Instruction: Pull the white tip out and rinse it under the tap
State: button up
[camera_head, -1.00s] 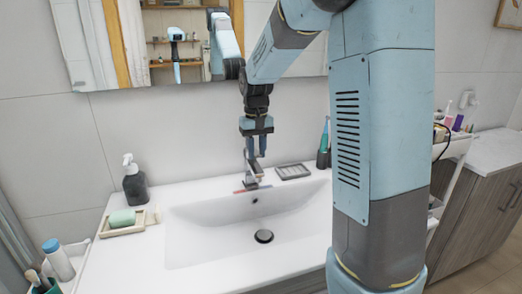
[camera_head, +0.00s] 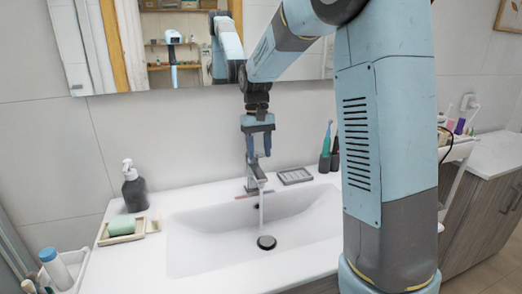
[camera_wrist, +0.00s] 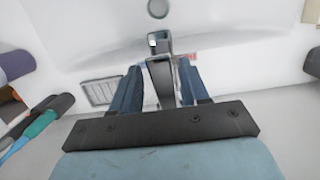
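The grey tap (camera_head: 256,180) stands at the back of the white basin (camera_head: 200,225), and a thin stream of water (camera_head: 261,212) falls from it toward the drain. My gripper (camera_head: 259,156) is just above the tap, pointing down, its two fingers apart. In the wrist view the fingers of my gripper (camera_wrist: 162,88) stand either side of the tap's lever (camera_wrist: 160,78); whether either finger touches it I cannot tell. Nothing is held. I cannot make out the white tip for certain; small white items (camera_head: 467,102) show by the cart at right.
A dark pump bottle (camera_head: 134,188) and green soap (camera_head: 121,226) sit at left. The cart (camera_head: 460,150) with bottles is at right, behind my arm.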

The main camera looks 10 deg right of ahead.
jog(key=shift+o, duration=0.6)
jog(key=shift+s+a, duration=0.1)
notch_tip(320, 180, up, 14)
jog(key=w, duration=0.2)
jog(key=shift+w+f, duration=0.25)
jog(key=s+d+r+t, duration=0.1)
jog(key=s+d+t, duration=0.1)
jog(key=s, duration=0.6)
jog(key=s+d+r+t, duration=0.1)
jog(key=s+d+t, duration=0.1)
jog(key=s, duration=0.5)
jog(key=s+d+f+t, duration=0.1)
jog(key=s+f, duration=0.2)
jog(key=s, duration=0.5)
jog(key=s+d+f+m+t, duration=0.1)
jog(key=s+f, duration=0.3)
jog(key=s, duration=0.4)
jog(key=shift+d+f+t, duration=0.15)
jog(key=shift+f+t, duration=0.15)
jog(key=shift+t, duration=0.5)
